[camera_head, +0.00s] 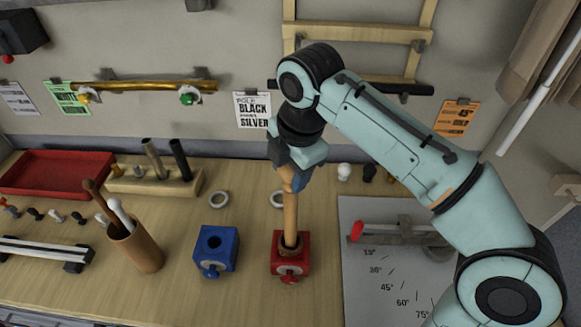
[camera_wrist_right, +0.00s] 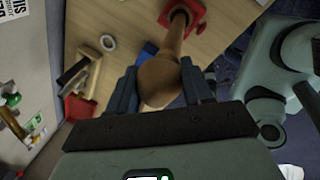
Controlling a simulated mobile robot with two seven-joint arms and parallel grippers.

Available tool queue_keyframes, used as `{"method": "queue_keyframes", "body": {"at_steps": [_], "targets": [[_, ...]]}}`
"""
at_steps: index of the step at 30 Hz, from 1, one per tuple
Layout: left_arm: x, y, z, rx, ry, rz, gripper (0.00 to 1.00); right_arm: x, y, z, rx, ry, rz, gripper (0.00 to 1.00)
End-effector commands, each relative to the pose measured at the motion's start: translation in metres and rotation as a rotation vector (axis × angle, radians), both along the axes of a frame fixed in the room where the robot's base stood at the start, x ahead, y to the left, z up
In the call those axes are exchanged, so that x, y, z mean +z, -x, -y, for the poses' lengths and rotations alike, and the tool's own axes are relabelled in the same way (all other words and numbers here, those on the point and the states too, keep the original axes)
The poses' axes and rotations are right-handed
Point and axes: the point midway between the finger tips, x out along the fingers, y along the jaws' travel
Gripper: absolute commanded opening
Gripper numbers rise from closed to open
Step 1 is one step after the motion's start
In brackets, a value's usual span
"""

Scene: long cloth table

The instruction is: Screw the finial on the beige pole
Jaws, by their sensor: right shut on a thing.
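The beige pole (camera_head: 290,215) stands upright in the red clamp block (camera_head: 276,265) on the bench. My right gripper (camera_head: 292,170) is at the pole's top end, coming down from above, and hides the finial in the head view. In the right wrist view, the jaws of my right gripper (camera_wrist_right: 161,88) are shut on a rounded tan wooden finial (camera_wrist_right: 160,80). The finial lines up with the pole (camera_wrist_right: 177,38), which runs on to the red block (camera_wrist_right: 196,10). I cannot tell how tightly the two are joined. My left gripper is not in view.
A blue block (camera_head: 216,250) stands left of the red one. A cup of sticks (camera_head: 140,248), a wooden rack (camera_head: 150,185) and a red tray (camera_head: 58,174) lie further left. An angle-marked board (camera_head: 390,275) is at right. Rings lie behind the blocks.

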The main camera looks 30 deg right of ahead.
Motion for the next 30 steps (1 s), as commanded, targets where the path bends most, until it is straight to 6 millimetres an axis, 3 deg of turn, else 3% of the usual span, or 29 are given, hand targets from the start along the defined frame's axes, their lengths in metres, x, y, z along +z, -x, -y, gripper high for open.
{"method": "queue_keyframes", "body": {"at_steps": [22, 23, 25, 30], "targets": [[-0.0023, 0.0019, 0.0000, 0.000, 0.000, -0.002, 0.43, -0.0051, 0.0004, 0.0002, 0.000, 0.000, 0.000, 0.20], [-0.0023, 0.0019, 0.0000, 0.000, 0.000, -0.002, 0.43, -0.0051, 0.0004, 0.0002, 0.000, 0.000, 0.000, 0.56], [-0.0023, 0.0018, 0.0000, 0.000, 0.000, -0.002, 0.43, -0.0050, 0.0003, 0.0001, 0.000, 0.000, 0.000, 0.79], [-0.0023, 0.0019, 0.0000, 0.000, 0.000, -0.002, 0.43, -0.0050, 0.0003, 0.0000, 0.000, 0.000, 0.000, 0.80]]}}
